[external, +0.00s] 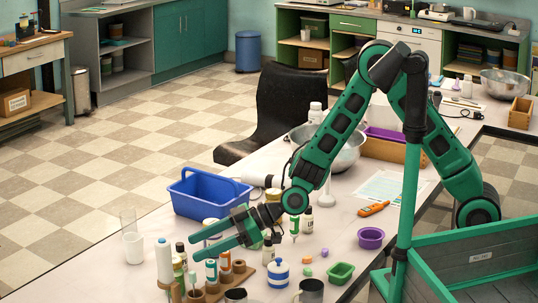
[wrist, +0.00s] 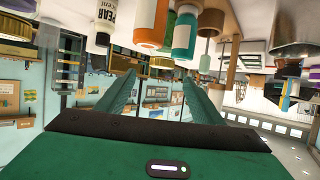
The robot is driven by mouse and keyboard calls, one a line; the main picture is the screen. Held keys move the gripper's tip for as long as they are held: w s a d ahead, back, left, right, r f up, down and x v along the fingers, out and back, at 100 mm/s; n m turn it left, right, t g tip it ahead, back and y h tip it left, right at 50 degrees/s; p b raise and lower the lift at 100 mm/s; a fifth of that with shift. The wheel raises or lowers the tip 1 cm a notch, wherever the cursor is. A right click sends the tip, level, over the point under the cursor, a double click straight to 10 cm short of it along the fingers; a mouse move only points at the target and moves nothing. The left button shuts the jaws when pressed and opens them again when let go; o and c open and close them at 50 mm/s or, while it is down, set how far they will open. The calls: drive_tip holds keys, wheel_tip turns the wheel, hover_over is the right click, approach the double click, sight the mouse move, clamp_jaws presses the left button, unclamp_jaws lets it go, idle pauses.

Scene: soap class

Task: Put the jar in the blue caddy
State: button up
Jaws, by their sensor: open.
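The blue caddy (external: 200,203) stands on the table with its handle up, behind my gripper in the external view. A white lidded jar with blue bands (external: 278,273) stands on the table, near the front and to the right of my fingertips. I cannot make it out in the wrist view. My gripper (external: 194,247) reaches left over the table with its fingers apart and nothing visible between them. Its two green fingers also show in the wrist view (wrist: 158,88), which looks upside down.
A wooden rack (external: 215,288) of small bottles stands just below my fingers. A white bottle (external: 164,262), glasses (external: 133,247) and cups crowd the front left. A purple bowl (external: 371,238) and green tray (external: 341,273) lie right. A metal bowl (external: 345,155) stands behind my arm.

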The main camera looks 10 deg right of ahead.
sight(174, 259)
drive_tip(key=shift+f+x, duration=0.2)
drive_tip(key=shift+x, duration=3.35)
drive_tip(key=shift+d, duration=0.1)
clamp_jaws()
